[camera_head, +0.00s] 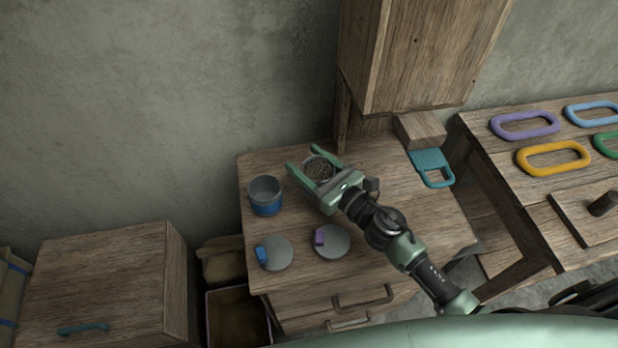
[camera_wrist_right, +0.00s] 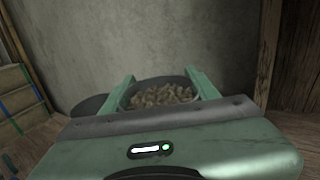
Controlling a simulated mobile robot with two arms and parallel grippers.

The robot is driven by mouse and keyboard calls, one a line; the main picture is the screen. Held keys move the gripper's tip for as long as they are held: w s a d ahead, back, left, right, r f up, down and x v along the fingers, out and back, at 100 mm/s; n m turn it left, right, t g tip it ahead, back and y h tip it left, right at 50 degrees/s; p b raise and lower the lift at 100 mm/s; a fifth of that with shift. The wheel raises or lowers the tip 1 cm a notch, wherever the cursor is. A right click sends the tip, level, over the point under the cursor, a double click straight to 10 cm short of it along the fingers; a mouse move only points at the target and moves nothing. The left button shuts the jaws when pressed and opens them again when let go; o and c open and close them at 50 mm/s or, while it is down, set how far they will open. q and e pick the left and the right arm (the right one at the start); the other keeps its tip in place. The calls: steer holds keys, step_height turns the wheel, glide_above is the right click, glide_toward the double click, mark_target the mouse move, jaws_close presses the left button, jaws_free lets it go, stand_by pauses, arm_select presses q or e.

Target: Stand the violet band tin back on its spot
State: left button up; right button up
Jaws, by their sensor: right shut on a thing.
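My right gripper (camera_head: 316,160) is shut on a round grey tin (camera_head: 318,169), with one green finger on each side. The tin is open on top and filled with small brownish pieces; it also shows between the fingers in the right wrist view (camera_wrist_right: 160,94). Its band is hidden, so its colour cannot be seen. It looks about upright; I cannot tell if it touches the table. An open tin with a blue band (camera_head: 266,197) stands to the left. A lid with a violet grip (camera_head: 334,244) and a lid with a blue grip (camera_head: 278,254) lie in front. My left gripper is out of view.
The wooden table (camera_head: 420,222) is clear at its right front. A teal handled piece (camera_head: 431,160) and a wooden block (camera_head: 420,129) are at the back right. A wooden cabinet (camera_head: 420,50) rises behind. Coloured rings, one yellow (camera_head: 530,163), lie on the right bench.

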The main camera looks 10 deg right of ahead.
mark_target(308, 172)
steer(key=shift+f+b, duration=0.65)
steer(key=shift+f, duration=1.25)
steer(key=shift+f, duration=0.15)
steer(key=o, duration=1.5)
steer(key=shift+r, duration=0.3)
steer(key=b+v, duration=0.1)
steer(key=v, duration=0.4)
steer(key=b+v, duration=0.1)
steer(key=v, duration=0.4)
steer(key=shift+s+d+f, duration=0.15)
steer(key=shift+s+f, duration=0.1)
steer(key=shift+s, duration=0.1)
steer(key=shift+s+d+r+b, duration=0.15)
steer(key=shift+s+d+b, duration=0.2)
steer(key=shift+s, duration=0.2)
